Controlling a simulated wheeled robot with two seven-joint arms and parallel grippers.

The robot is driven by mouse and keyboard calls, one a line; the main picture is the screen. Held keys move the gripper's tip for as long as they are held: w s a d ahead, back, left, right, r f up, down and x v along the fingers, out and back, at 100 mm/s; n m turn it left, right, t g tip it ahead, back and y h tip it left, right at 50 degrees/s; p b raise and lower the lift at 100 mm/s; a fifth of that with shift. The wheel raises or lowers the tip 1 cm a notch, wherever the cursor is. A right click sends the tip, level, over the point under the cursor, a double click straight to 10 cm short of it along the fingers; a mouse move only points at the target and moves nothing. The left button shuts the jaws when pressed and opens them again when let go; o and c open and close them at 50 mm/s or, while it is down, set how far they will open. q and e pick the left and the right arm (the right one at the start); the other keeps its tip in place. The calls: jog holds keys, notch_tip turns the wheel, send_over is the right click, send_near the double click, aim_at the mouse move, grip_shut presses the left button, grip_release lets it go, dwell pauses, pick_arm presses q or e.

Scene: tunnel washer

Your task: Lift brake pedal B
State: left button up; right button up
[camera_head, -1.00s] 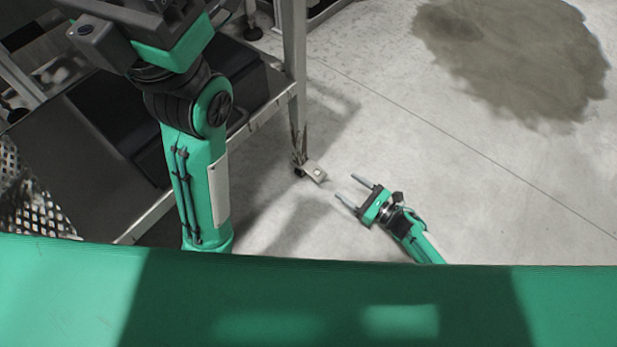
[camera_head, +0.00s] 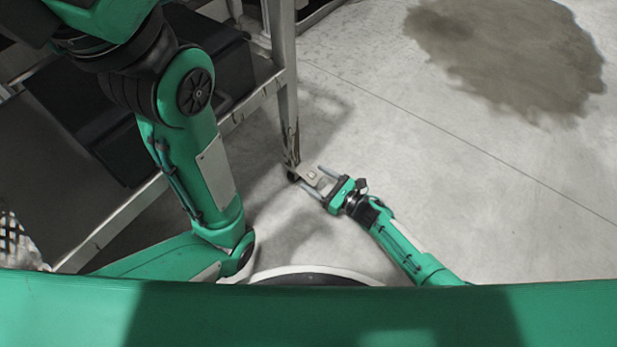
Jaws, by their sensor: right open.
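The brake pedal (camera_head: 313,176) is a small pale metal plate with a round spot, low at the foot of the cart's leg, just above a caster wheel. Its letter cannot be read. My right gripper (camera_head: 312,180) is open, with its two fingers on either side of the pedal as seen from above. Whether the fingers touch it I cannot tell. My left arm comes in from the upper left, but its gripper is not in view.
The metal cart (camera_head: 287,95) stands at the left, with dark bins (camera_head: 205,62) on its shelf. Its leg is close to my right gripper's tips. The concrete floor to the right is free, with a dark wet stain (camera_head: 510,50) at the upper right.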

aim_at(311, 176)
jog(key=shift+b+x, duration=0.5)
jog(key=shift+x, duration=1.3)
jog(key=c, duration=1.4)
